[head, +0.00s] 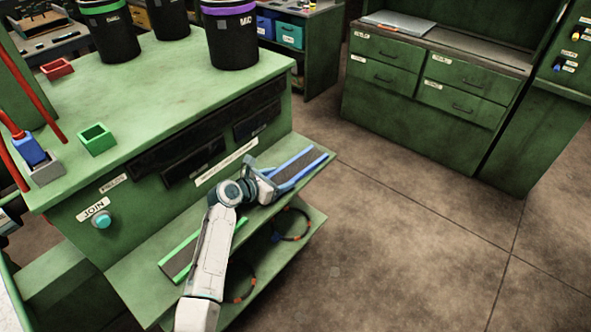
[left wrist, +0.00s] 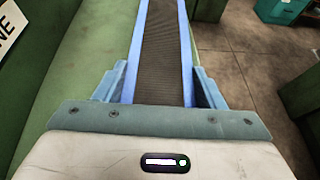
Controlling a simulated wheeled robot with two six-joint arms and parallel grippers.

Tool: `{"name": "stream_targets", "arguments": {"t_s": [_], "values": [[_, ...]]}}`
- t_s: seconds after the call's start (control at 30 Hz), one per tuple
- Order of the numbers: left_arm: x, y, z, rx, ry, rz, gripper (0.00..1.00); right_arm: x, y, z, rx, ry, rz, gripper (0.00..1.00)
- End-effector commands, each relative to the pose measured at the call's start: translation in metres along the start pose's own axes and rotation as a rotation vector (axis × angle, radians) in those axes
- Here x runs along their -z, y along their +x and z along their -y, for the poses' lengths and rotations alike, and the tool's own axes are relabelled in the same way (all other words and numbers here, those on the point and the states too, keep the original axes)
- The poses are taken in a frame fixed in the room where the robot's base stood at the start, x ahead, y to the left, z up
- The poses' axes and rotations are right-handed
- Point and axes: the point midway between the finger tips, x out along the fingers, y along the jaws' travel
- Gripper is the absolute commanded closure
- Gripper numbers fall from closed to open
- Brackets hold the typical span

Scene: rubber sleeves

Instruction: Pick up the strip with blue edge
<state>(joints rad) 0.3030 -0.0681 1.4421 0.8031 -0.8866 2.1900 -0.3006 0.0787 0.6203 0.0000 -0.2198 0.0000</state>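The strip with blue edges (head: 300,168) has a dark ribbed middle and lies along the right part of the green ledge on the bench front. It also shows in the left wrist view (left wrist: 160,55), running straight away between the fingers. My left gripper (head: 268,186) is at the near end of this strip, with one finger beside each blue edge. The frames do not settle whether the fingers press on the edges or stand just clear. A strip with green edges (head: 178,264) lies further left on the same ledge, partly behind my left arm. My right gripper is out of view.
The green bench (head: 170,85) carries black bins, a green open box (head: 97,139), a red box (head: 57,68) and a grey block with a blue piece. Dark rings (head: 291,224) are below the ledge. Open floor (head: 420,220) lies to the right, before green drawers (head: 425,80).

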Motion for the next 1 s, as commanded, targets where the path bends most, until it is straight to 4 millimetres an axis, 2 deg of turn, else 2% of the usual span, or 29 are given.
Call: {"name": "stream_targets", "arguments": {"t_s": [0.03, 0.07, 0.43, 0.67, 0.7, 0.87, 1.0], "values": [[0.0, 0.0, 0.0, 0.0, 0.0, 0.0, 0.56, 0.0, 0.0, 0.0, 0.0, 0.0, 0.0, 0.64], [0.0, 0.0, 0.0, 0.0, 0.0, 0.0, 0.6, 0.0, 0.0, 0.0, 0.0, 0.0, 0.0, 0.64], [-0.004, -0.001, 0.0, -0.001, 0.001, 0.001, 0.6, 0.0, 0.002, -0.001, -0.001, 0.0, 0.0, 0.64], [-0.027, -0.01, 0.0, -0.001, 0.003, 0.004, 0.6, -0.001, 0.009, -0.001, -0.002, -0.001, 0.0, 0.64], [-0.034, -0.013, 0.0, -0.001, 0.004, 0.006, 0.6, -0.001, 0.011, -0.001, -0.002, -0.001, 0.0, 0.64], [-0.018, -0.047, 0.002, -0.002, 0.003, -0.002, 0.6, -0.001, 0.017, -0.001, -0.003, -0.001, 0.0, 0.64], [-0.006, -0.084, 0.005, -0.003, 0.005, -0.003, 0.6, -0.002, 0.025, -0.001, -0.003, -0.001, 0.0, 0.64]]}}
